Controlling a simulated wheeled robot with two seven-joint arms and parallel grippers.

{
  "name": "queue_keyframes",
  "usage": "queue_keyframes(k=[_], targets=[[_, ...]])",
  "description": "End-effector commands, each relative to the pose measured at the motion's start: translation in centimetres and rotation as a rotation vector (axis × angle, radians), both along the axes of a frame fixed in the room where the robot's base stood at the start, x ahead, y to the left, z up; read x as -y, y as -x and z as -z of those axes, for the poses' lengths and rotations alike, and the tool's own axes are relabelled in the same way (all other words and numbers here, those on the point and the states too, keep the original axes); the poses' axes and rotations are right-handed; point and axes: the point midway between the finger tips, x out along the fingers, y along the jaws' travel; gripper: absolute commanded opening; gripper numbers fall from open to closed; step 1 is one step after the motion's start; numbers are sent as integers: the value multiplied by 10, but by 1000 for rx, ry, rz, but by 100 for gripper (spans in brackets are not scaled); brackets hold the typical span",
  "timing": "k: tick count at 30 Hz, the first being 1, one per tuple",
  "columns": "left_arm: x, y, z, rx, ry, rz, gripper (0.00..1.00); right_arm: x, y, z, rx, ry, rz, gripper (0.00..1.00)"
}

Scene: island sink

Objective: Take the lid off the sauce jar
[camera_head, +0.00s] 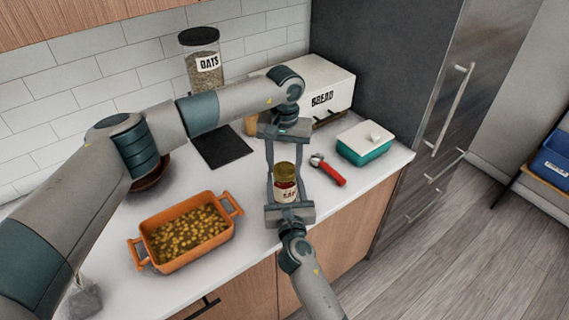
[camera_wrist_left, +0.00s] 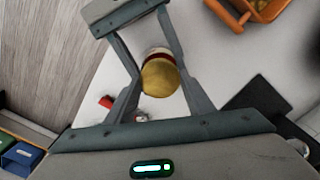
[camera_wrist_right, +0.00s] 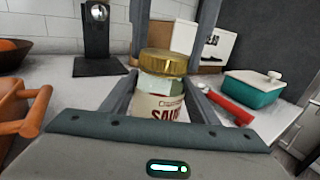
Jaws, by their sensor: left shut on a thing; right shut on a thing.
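The sauce jar (camera_head: 286,190), a glass jar with a red-lettered pale label, stands upright near the counter's front edge. Its gold lid (camera_head: 285,169) is at the jar's mouth; I cannot tell whether there is a small gap under it. My left gripper (camera_head: 285,173) reaches down from above, shut on the lid, which shows between its fingers in the left wrist view (camera_wrist_left: 160,78). My right gripper (camera_head: 286,186) comes from the front, shut on the jar's body; the label shows between its fingers in the right wrist view (camera_wrist_right: 158,106).
An orange casserole (camera_head: 183,262) of food stands to the left. A red-handled tool (camera_head: 330,172) and a teal dish with white lid (camera_head: 364,150) lie to the right. A bread box (camera_head: 325,85), an oats jar (camera_head: 203,70) and a dark board (camera_head: 222,148) are behind.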

Motion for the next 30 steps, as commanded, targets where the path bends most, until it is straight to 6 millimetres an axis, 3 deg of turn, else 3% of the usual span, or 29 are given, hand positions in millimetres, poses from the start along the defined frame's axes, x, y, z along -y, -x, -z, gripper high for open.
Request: queue_keyframes(k=[30], targets=[[0, 0, -1, -1, 0, -1550, 21, 1, 0, 1, -1, 1, 1, 0]])
